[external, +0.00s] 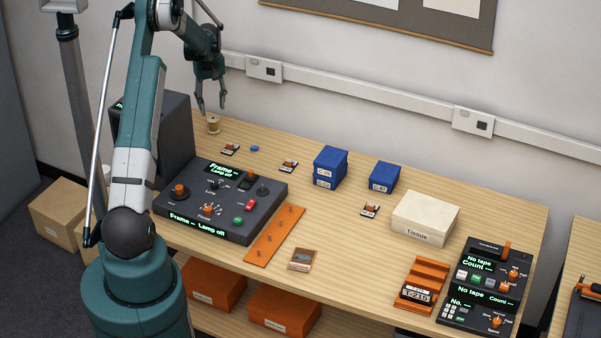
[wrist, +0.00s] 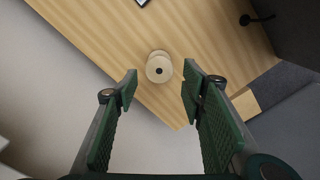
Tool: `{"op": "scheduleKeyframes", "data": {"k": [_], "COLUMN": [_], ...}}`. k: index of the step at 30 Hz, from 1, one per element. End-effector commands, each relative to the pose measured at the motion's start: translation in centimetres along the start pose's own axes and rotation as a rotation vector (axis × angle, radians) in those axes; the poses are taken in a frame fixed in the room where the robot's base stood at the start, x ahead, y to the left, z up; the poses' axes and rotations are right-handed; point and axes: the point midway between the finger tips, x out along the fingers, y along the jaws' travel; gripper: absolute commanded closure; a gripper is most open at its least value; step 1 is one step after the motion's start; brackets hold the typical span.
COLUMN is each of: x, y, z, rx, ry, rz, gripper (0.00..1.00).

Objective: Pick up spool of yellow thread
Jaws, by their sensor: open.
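A small spool (external: 213,124) stands upright near the back left of the wooden table. It looks pale yellow or beige. In the wrist view the spool (wrist: 159,67) shows from above, with a dark hole in its middle. My gripper (external: 212,108) is open and empty in the external view, a little above the spool. In the wrist view my gripper (wrist: 159,88) has its two green fingers spread wide, with the spool beyond the fingertips and roughly between them. The fingers do not touch it.
A dark cabinet (external: 172,135) stands close to the left of the spool. A control panel (external: 222,200) lies in front. Small labelled items, a blue cap (external: 255,148) and blue boxes (external: 330,167) sit to the right. The wall (external: 320,110) is close behind.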

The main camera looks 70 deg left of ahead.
Motion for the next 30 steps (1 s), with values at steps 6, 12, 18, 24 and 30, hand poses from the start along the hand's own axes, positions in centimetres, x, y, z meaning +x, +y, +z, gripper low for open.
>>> {"op": "scheduleKeyframes", "data": {"k": [6,12,18,24,30], "x": [0.0,0.5,2.1,2.6,2.6], "y": [0.0,0.0,0.0,0.0,0.0], "z": [0.0,0.0,-0.1,0.0,0.0], "rx": [0.0,0.0,0.0,0.0,0.0], "ry": [0.0,0.0,0.0,0.0,0.0], "rz": [0.0,0.0,0.0,0.0,0.0], "gripper": [0.6,0.6,0.6,0.6,0.6]}}
